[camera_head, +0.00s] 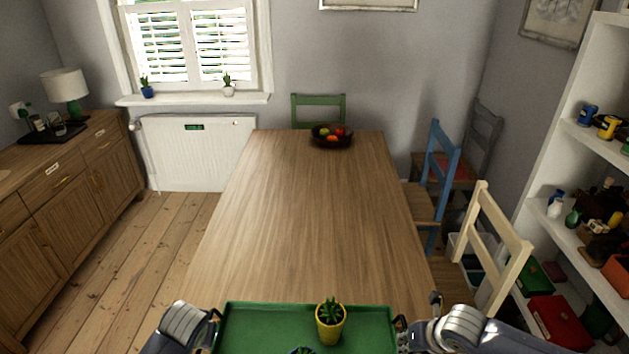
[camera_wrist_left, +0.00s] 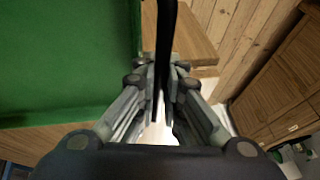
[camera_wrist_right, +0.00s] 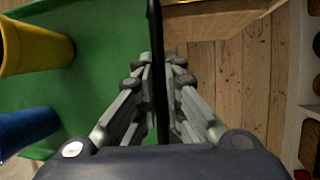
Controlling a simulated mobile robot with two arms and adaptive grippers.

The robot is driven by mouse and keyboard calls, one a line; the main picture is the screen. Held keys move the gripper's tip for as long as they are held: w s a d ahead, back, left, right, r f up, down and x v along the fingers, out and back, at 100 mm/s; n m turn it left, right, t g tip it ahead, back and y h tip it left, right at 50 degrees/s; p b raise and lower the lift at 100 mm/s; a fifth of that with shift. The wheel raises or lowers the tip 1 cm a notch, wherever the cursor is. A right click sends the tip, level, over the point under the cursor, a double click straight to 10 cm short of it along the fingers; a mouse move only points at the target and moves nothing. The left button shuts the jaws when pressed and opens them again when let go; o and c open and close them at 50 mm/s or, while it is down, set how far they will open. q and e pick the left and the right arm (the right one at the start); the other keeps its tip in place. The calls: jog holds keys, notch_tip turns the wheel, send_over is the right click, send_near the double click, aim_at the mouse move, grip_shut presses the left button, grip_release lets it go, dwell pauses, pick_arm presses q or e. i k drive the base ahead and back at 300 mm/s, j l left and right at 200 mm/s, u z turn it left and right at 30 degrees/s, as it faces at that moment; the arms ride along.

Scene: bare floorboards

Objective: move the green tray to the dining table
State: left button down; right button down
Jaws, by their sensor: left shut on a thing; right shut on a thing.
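The green tray (camera_head: 265,325) is at the bottom of the head view, at the near end of the wooden dining table (camera_head: 300,215). I cannot tell whether it touches the table. A yellow pot with a plant (camera_head: 330,322) stands on it, and a second plant (camera_head: 302,350) is cut off by the lower edge. My left gripper (camera_wrist_left: 163,95) is shut on the tray's dark left handle. My right gripper (camera_wrist_right: 160,95) is shut on its dark right handle. A blue pot (camera_wrist_right: 28,132) and the yellow pot show on the tray in the right wrist view.
A dark fruit bowl (camera_head: 332,138) sits at the table's far end; the rest of the tabletop is clear. Blue (camera_head: 440,185) and cream (camera_head: 490,250) chairs stand along the right side, a green chair (camera_head: 318,108) behind. A sideboard (camera_head: 75,200) is left, shelves (camera_head: 570,150) right.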

aim_at(312, 223)
jog(key=i, duration=1.8)
